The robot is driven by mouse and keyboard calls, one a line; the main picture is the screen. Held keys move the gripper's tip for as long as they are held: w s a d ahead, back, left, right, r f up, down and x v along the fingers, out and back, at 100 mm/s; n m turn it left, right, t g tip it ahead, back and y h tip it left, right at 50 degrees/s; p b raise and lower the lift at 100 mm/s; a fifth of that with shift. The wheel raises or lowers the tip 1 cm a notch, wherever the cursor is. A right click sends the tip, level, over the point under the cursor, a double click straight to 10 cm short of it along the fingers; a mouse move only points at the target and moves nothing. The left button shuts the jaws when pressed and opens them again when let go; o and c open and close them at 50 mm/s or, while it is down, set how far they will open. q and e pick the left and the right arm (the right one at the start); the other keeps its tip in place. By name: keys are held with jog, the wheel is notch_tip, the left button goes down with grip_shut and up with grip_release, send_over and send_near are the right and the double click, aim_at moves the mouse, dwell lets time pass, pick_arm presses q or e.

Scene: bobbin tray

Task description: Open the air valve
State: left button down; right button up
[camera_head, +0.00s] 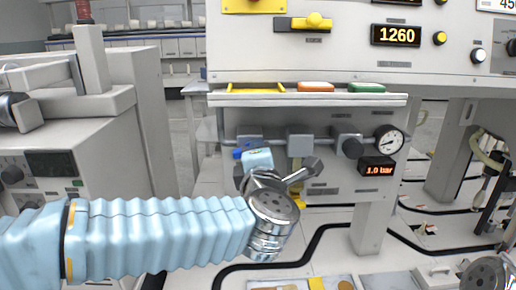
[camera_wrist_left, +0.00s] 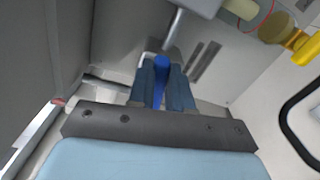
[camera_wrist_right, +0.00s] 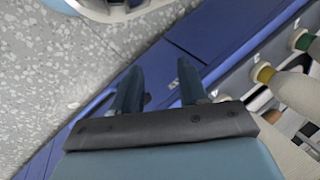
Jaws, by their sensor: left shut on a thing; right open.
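The air valve's blue handle (camera_wrist_left: 160,75) stands between the two fingers of my left gripper (camera_wrist_left: 163,72) in the left wrist view, and the fingers are closed on it. In the head view, a small part of the blue handle (camera_head: 238,154) shows beside my left gripper (camera_head: 252,168), under the shelf at the left end of a grey pipe. My left wrist hides part of the valve area. My right gripper (camera_wrist_right: 157,82) is open and empty in the right wrist view.
A round gauge (camera_head: 389,140) and a display (camera_head: 377,168) reading 1.0 bar sit right of the valve. Bobbins (camera_wrist_right: 295,90) lie near my right gripper.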

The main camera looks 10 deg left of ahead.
pick_arm(q)
jog(key=shift+f+m+p, duration=0.2)
jog(key=shift+m+p, duration=0.1)
jog(key=shift+m, duration=0.8)
jog(key=shift+d, duration=0.1)
jog(key=c, duration=1)
grip_release()
jog(key=shift+c, duration=0.2)
jog(key=b+v, duration=0.1)
jog(key=v, duration=1.2)
jog(key=shift+s+b, duration=0.35)
jog(key=shift+s, duration=0.05)
